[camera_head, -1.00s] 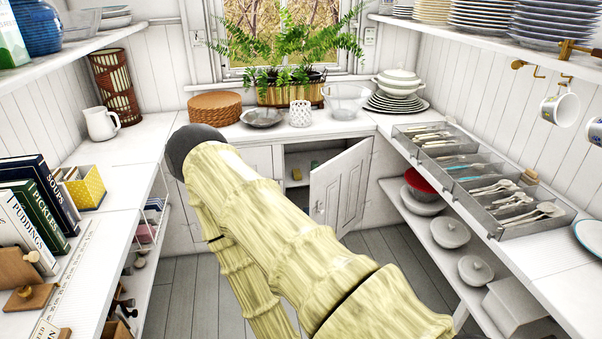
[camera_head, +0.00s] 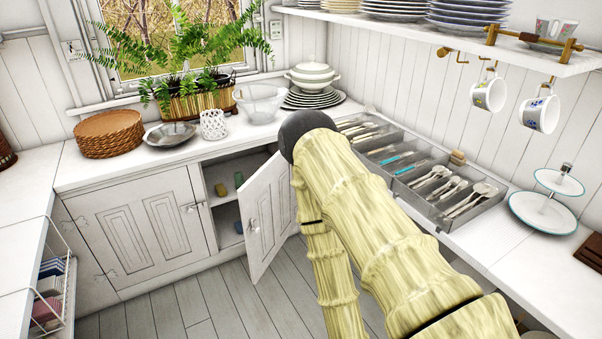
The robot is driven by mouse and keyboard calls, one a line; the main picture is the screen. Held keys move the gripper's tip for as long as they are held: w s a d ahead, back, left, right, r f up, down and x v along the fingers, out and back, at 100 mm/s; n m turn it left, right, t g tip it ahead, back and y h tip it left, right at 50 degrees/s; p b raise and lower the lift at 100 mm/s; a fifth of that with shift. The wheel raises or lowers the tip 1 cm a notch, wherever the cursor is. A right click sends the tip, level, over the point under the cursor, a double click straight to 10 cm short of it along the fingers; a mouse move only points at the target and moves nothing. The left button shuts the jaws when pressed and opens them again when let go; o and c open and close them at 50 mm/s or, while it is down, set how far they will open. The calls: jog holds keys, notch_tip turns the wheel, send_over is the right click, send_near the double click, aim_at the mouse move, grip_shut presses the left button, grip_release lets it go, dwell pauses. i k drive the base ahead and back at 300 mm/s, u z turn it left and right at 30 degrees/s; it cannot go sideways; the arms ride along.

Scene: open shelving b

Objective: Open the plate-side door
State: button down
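The plate-side door (camera_head: 270,213) is a white panelled cupboard door below the counter, on the side of the white plate stack (camera_head: 313,98). It stands partly open, swung out into the room with its free edge to the left. Its small knob (camera_head: 252,225) shows near that edge. The dark cupboard inside (camera_head: 229,200) shows small green and yellow items on a shelf. The other cupboard door (camera_head: 135,228), to its left, is closed. My arm crosses the right half of the picture, in front of the door's hinge side. My gripper is not in view.
A cutlery tray (camera_head: 425,180) lies on the right counter. A wire rack (camera_head: 50,285) stands at lower left. The floor (camera_head: 205,305) before the cupboard is clear.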

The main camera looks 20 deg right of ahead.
aim_at(268, 198)
jog(key=z, duration=0.3)
jog(key=i, duration=1.35)
jog(key=u, duration=0.45)
